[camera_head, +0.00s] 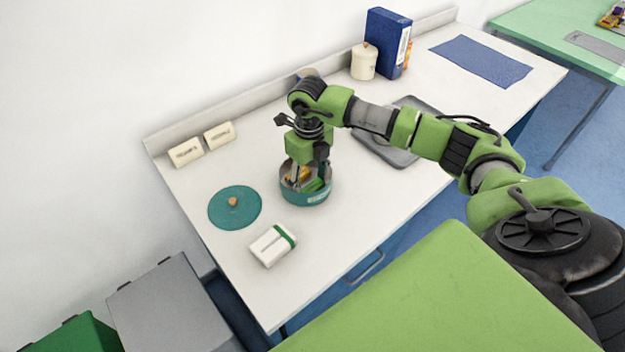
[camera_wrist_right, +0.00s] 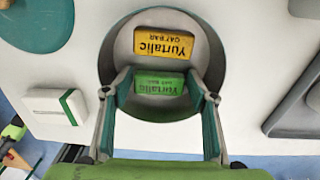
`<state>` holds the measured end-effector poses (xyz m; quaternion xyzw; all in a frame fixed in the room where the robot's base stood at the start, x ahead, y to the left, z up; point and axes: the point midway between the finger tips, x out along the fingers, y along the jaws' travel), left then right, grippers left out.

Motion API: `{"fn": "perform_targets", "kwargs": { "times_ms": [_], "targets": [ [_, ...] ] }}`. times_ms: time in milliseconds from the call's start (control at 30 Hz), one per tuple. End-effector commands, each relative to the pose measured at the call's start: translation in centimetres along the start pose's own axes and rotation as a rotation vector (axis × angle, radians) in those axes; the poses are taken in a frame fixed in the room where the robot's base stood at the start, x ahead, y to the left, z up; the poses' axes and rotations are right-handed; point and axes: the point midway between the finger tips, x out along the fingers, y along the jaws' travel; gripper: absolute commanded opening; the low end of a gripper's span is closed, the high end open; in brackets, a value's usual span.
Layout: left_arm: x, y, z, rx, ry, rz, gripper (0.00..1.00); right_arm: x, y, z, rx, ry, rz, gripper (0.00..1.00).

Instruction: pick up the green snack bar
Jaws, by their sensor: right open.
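The green snack bar (camera_wrist_right: 158,83) lies inside a round teal tin (camera_head: 306,198), beside a yellow oat bar (camera_wrist_right: 163,43). In the head view the green bar (camera_head: 315,185) shows partly, below my right gripper (camera_head: 305,180). In the right wrist view my right gripper (camera_wrist_right: 160,90) is open, with one finger on each side of the green bar. The fingers reach over the tin's opening; I cannot tell whether they touch the bar. My left gripper is not in view.
A teal round lid (camera_head: 236,209) lies left of the tin. A white and green box (camera_head: 271,246) stands in front. Two cream blocks (camera_head: 186,152) sit at the back edge. A grey tray (camera_head: 395,150) lies to the right, below my arm. A blue box (camera_head: 386,43) stands farther back.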

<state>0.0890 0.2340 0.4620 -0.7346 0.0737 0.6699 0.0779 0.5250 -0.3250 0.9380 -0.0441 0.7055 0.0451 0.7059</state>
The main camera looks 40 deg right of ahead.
Motion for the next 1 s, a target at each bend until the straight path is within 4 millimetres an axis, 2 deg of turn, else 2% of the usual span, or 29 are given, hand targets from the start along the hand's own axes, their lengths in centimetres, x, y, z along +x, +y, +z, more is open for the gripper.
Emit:
{"fn": "perform_targets", "kwargs": {
  "times_ms": [167,267,633,767,1000],
  "targets": [
    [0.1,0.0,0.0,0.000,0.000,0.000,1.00,0.1,0.0,0.0,-0.001,-0.001,0.000,0.53],
    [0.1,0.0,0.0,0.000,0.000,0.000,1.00,0.0,0.0,0.0,-0.001,-0.001,0.000,0.32],
    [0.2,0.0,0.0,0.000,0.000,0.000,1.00,-0.3,0.0,0.1,-0.001,-0.002,0.000,0.32],
    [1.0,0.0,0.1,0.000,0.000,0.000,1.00,-1.9,0.0,0.2,-0.001,-0.006,-0.001,0.32],
    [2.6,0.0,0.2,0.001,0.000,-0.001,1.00,-6.7,0.0,0.2,-0.001,-0.006,-0.001,0.32]
  ]
}}
